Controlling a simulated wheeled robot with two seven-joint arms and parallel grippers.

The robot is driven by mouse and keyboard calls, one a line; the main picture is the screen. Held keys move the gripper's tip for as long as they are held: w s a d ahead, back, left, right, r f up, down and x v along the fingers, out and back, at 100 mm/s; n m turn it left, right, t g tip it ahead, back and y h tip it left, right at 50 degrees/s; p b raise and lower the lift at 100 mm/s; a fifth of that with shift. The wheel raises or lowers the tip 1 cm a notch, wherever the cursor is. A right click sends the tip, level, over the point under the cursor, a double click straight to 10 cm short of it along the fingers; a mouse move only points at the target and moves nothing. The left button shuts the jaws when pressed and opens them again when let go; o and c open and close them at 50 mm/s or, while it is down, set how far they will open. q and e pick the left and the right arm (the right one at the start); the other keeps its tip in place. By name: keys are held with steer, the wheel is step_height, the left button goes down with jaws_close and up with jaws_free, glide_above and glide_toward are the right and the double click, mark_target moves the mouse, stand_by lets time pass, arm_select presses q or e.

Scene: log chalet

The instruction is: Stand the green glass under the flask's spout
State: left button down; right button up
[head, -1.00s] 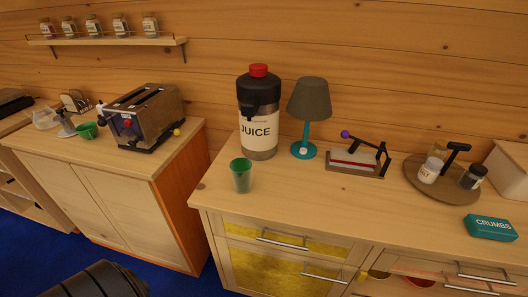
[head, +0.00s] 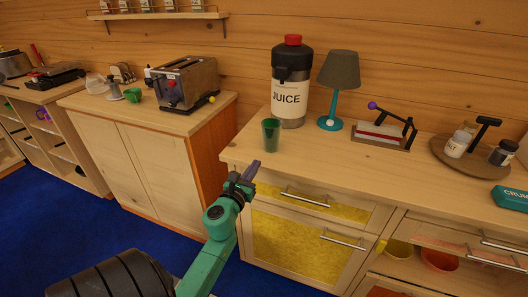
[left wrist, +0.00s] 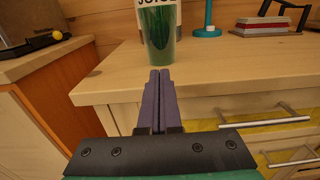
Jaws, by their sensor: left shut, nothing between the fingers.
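The green glass (head: 271,135) stands upright near the front left edge of the wooden counter (head: 330,155). The juice flask (head: 291,90), with a red cap, a black top and a JUICE label, stands behind it, and its dark spout (head: 283,74) faces forward. My left gripper (head: 252,170) is shut and empty, in front of the counter edge and just below the glass. In the left wrist view the shut fingers (left wrist: 160,82) point at the glass (left wrist: 157,35), apart from it. My right gripper is not in view.
A teal lamp (head: 334,90) stands right of the flask, with a press-like device (head: 385,130) beyond it. A round tray (head: 470,165) with jars is further right. A toaster (head: 187,85) sits on the left cabinet. Drawer handles (head: 305,200) stick out below the counter.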

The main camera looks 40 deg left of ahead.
mark_target(268, 147)
arm_select(q)
steer(key=x, duration=0.8)
steer(key=shift+w, duration=0.15)
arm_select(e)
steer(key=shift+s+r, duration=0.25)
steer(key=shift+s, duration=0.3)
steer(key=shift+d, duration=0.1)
arm_select(q)
steer(key=shift+w, duration=0.1)
steer(key=b+x, duration=0.1)
steer(key=x, duration=0.2)
steer(key=shift+w+f, duration=0.1)
steer(key=shift+f, duration=0.05)
steer(key=shift+w+a, duration=0.1)
steer(key=shift+w, duration=0.05)
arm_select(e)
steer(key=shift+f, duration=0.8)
